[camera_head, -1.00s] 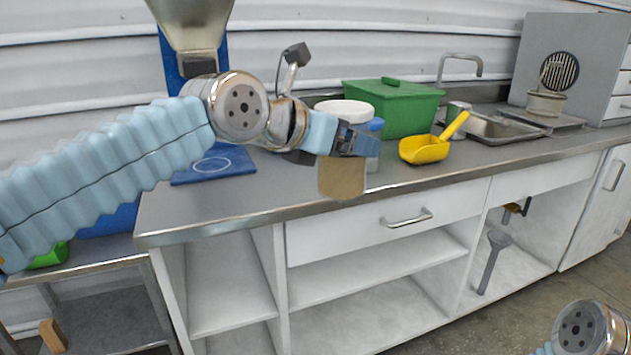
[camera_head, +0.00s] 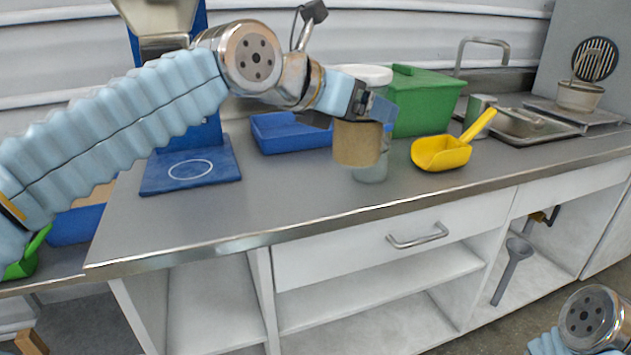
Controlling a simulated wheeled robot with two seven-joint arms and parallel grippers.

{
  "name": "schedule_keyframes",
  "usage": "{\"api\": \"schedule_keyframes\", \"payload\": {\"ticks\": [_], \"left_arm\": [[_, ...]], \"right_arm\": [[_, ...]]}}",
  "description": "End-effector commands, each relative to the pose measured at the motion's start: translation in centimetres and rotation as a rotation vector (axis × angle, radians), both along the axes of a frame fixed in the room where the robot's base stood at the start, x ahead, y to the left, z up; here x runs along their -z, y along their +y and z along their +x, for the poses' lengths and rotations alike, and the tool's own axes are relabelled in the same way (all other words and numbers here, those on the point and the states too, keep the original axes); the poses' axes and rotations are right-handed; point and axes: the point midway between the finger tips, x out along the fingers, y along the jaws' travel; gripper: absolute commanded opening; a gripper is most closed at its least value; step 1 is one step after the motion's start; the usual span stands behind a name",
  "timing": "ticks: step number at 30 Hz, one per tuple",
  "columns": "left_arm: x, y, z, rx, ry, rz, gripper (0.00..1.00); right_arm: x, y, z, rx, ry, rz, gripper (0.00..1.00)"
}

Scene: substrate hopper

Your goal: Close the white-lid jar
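A round white lid (camera_head: 366,75) shows just behind my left gripper. The jar body under it is mostly hidden by my gripper, so I cannot tell how the lid sits. My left gripper (camera_head: 372,106) is above the counter. It appears shut on a tan cylinder (camera_head: 357,144) that hangs below its fingers; the contact is not clear. A clear jar (camera_head: 370,172) stands on the counter behind the cylinder, with a blue part (camera_head: 388,128) near its top. My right arm shows only a wrist at the lower right; its fingers are out of frame.
A yellow scoop (camera_head: 442,152) lies right of the jar, before a green lidded box (camera_head: 424,102). A blue tray (camera_head: 290,135) and a blue base with a white ring (camera_head: 190,178) are left. The counter's front middle (camera_head: 290,200) is clear.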

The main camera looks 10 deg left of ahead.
Motion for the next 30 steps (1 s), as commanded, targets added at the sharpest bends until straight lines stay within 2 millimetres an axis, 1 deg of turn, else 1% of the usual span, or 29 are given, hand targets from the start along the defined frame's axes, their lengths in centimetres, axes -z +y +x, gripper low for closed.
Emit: {"api": "schedule_keyframes", "payload": {"ticks": [9,13,17,24,27,30], "left_arm": [[-0.1,0.0,0.0,0.000,-0.003,-0.001,0.01],[0.4,0.7,0.7,-0.001,-0.001,-0.001,0.01],[1.6,2.7,2.6,-0.004,0.001,-0.002,0.01],[4.3,7.0,6.6,-0.005,0.001,-0.002,0.01],[6.3,8.1,7.5,-0.005,0.003,-0.002,0.01],[7.8,8.9,8.4,-0.003,0.001,-0.002,0.01]], "right_arm": [[0.0,0.0,-0.1,0.000,0.001,0.000,1.00],[0.0,0.0,-0.1,0.000,0.001,0.000,1.00],[-0.1,0.0,0.0,0.000,0.001,0.000,1.00],[0.0,0.0,0.0,0.000,0.001,0.000,1.00],[0.0,0.0,0.0,0.000,0.001,0.000,1.00],[-0.1,0.0,0.0,0.000,0.001,0.000,1.00]]}}
